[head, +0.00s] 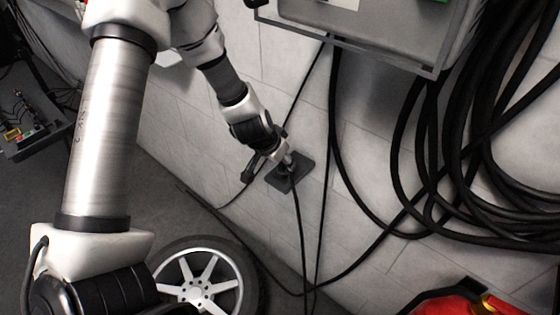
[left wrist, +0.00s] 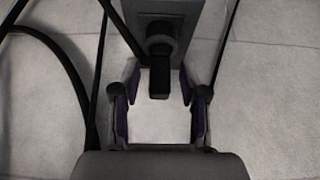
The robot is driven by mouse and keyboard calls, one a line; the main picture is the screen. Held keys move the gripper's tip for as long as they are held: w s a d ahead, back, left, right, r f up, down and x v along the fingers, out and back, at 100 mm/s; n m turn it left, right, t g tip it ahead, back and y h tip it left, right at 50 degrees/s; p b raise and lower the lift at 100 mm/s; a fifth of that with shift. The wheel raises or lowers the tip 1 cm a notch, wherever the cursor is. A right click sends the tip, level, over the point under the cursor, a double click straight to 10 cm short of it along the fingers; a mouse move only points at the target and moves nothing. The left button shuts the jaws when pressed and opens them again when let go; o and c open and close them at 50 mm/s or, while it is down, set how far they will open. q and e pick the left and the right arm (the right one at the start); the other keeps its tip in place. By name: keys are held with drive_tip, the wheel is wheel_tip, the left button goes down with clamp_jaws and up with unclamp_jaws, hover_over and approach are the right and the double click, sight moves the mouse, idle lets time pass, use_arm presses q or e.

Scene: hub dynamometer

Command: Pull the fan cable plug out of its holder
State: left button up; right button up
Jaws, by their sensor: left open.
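The fan cable plug (left wrist: 159,80) is a dark block seated in a round socket on the holder (left wrist: 178,22), a dark grey plate on the wall. In the head view the holder (head: 302,172) shows beside my left gripper (head: 271,164), with a black cable hanging below it. The plug is hard to make out there. In the left wrist view my left gripper (left wrist: 160,96) is open, with one finger on each side of the plug's lower end. Gaps show between the fingers and the plug. My right gripper is not in view.
Black cables (head: 333,130) hang down the tiled wall near the holder, and thick coils (head: 400,150) hang at the right. A grey box (head: 385,30) is above. A wheel (head: 205,280) stands below, and a red object (head: 460,302) is at bottom right.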

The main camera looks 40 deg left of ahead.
use_arm(q)
clamp_jaws()
drive_tip(key=shift+r+p, duration=0.7)
drive_tip(key=shift+p, duration=0.2)
drive_tip(key=shift+r+p, duration=2.1)
drive_tip(key=shift+p, duration=0.2)
